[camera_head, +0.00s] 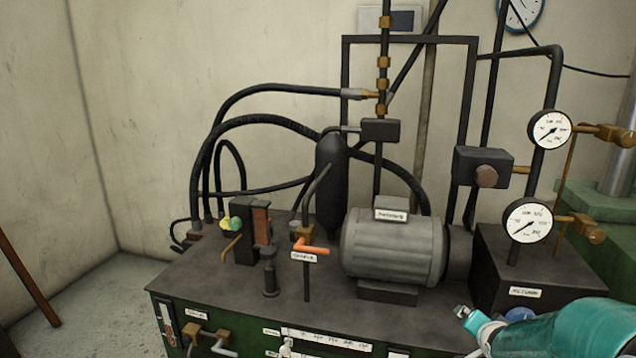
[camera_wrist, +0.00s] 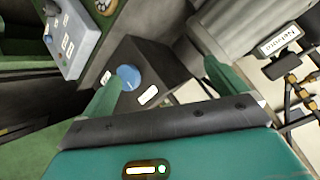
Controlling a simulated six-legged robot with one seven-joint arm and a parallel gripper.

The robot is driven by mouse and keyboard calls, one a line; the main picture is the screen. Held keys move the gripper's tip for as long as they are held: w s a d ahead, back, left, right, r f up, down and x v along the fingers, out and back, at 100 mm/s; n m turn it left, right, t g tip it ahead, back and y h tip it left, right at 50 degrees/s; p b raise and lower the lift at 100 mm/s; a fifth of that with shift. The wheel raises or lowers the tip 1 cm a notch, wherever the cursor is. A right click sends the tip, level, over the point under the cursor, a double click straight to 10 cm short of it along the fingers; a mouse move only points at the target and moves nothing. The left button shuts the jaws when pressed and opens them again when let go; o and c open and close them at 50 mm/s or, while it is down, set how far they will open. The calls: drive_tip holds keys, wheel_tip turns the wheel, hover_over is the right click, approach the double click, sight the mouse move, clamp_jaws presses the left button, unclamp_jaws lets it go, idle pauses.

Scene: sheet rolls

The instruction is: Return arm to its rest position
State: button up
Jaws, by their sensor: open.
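My gripper (camera_wrist: 164,70) shows in the wrist view with its two green fingers spread wide. Nothing is held between them. Beyond the fingers is a dark box (camera_wrist: 160,65) with a blue knob (camera_wrist: 128,77) and a white label, and I cannot tell the exact distance to it. In the head view a teal part of my arm (camera_head: 575,330) reaches in from the lower right, in front of the machine bench (camera_head: 210,285). The gripper's fingers cannot be made out clearly there.
The bench carries a grey motor (camera_head: 392,248), an orange-handled valve (camera_head: 312,247), a black cylinder (camera_head: 331,180) and hoses. Two gauges (camera_head: 550,129) (camera_head: 528,221) stand on pipes at the right. A grey control box (camera_wrist: 75,35) is upper left in the wrist view.

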drive_tip(key=s+a+r+n+g+y, duration=0.1)
drive_tip(key=s+a+r+n, duration=0.4)
drive_tip(key=s+a, duration=0.6)
drive_tip(key=s+a+r+n+g+y, duration=0.2)
drive_tip(key=s+a+r+n, duration=0.3)
drive_tip(key=s+a, duration=0.6)
drive_tip(key=shift+s+a+r+g+y, duration=0.3)
drive_tip(key=shift+s+r+g, duration=0.15)
drive_tip(key=shift+s+g, duration=0.4)
